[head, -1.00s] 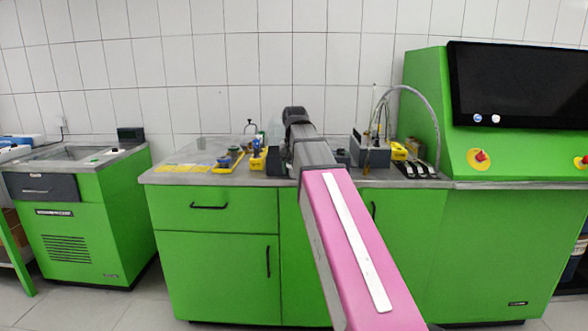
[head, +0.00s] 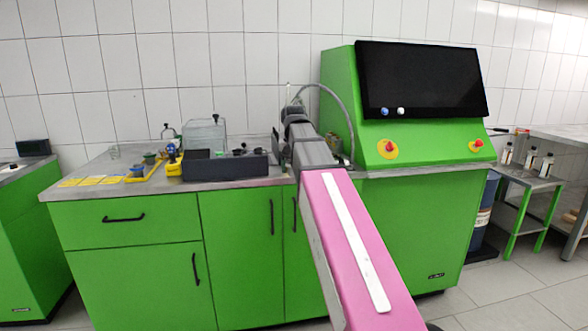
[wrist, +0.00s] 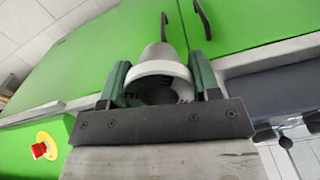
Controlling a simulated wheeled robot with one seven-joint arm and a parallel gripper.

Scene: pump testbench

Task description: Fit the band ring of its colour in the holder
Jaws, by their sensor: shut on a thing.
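In the wrist view my gripper (wrist: 160,66) has its dark green fingers shut on a pale grey-white ring-shaped part (wrist: 158,72). A silvery, tapering metal body (wrist: 161,51) shows just beyond it; I cannot tell whether the two are one piece. I cannot make out a holder for certain. A yellow tray with small blue and green parts (head: 146,168) stands on the left of the worktop, beside a yellow block with a blue part (head: 174,159).
A long dark grey box with black knobs (head: 226,167) stands mid-worktop (head: 72,194). Flat yellow plates (head: 90,181) lie at its left. The green console (head: 418,138) with a black screen (head: 421,79) rises at the right. A side table with bottles (head: 530,182) is beyond it.

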